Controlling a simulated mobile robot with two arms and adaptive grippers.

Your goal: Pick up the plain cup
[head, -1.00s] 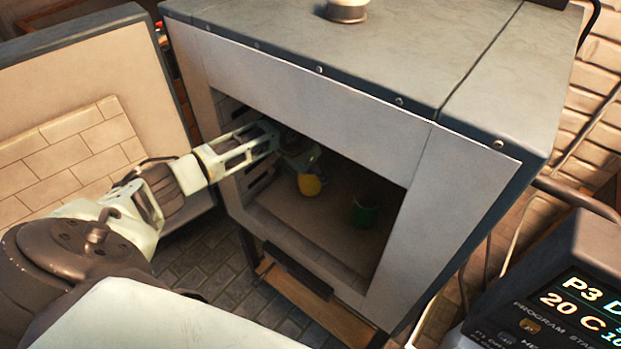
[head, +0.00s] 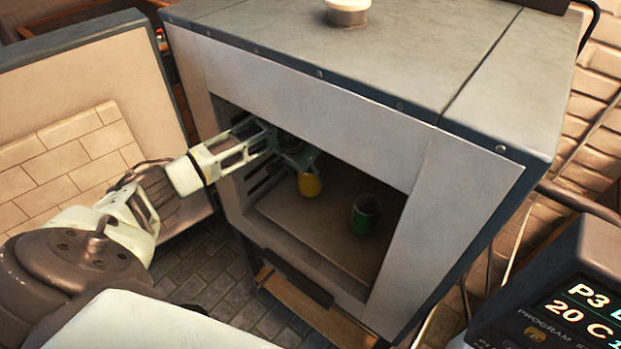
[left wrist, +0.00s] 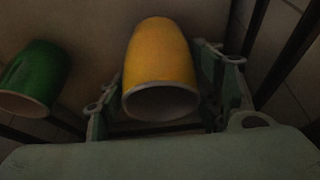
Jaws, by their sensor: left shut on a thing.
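A yellow cup (head: 309,185) with no pattern that I can make out is inside the open chamber, toward its left side. My left gripper (head: 303,169) reaches in through the opening and is shut on this cup. In the left wrist view, the yellow cup (left wrist: 160,62) sits between the two fingers (left wrist: 160,108), its pale rim toward the camera. I cannot tell whether the cup touches the chamber floor. A green cup (head: 365,216) stands to its right, apart from the gripper; it also shows in the left wrist view (left wrist: 32,80). My right gripper does not show.
The grey kiln (head: 300,90) surrounds the cups, with its front frame close around my left arm. Its door (head: 75,110) stands open at the left. A control panel (head: 570,300) is at the lower right. The chamber floor (head: 290,215) is bare in front of the cups.

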